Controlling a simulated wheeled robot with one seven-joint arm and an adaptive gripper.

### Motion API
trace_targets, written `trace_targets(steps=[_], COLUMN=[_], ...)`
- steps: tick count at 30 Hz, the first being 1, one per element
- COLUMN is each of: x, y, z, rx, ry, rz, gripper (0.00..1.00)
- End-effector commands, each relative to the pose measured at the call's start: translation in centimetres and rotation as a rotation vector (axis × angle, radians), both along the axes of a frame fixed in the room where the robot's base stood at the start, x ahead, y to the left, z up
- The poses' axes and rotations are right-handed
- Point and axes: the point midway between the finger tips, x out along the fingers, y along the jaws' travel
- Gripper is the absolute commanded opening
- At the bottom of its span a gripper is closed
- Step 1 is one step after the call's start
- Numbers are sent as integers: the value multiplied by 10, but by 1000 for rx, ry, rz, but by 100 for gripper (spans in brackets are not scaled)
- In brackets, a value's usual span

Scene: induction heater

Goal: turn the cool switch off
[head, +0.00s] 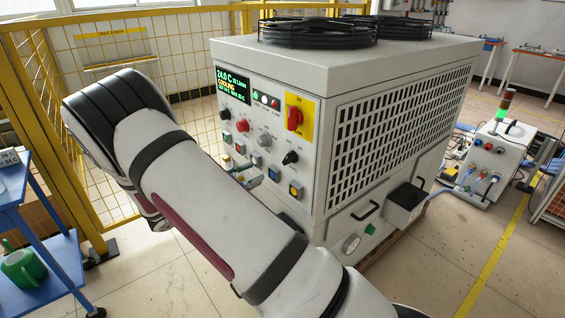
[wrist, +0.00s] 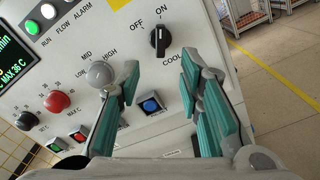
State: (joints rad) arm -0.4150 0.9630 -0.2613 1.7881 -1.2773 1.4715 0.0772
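The cool switch (wrist: 160,40) is a black rotary knob on the white control panel, with OFF at its upper left, ON above it and COOL below. Its white pointer mark stands roughly upward, toward ON. In the head view the cool switch (head: 290,157) sits at the right of the panel, below the red knob. My gripper (wrist: 168,78) is open and empty in front of the panel. Its teal fingers stand apart below the switch, one to each side of it in the picture, and no contact with the switch shows. In the head view my arm mostly hides the gripper.
A grey knob (wrist: 101,74) is close to the left finger. A blue button (wrist: 151,104) shows between the fingers. A red knob (wrist: 57,101) and a black knob (wrist: 27,121) are farther left.

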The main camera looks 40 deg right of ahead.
Motion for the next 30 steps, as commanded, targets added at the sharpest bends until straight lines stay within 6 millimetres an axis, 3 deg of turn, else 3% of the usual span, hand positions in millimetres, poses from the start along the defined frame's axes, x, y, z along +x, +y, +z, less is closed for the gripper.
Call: trace_targets(steps=[15,21,30], x=[2,3,3], y=[-97,-115,-119], z=[0,0,0], rx=[2,2,2], ry=[0,-1,-1], rz=[-5,-3,-1], gripper=[33,33,33])
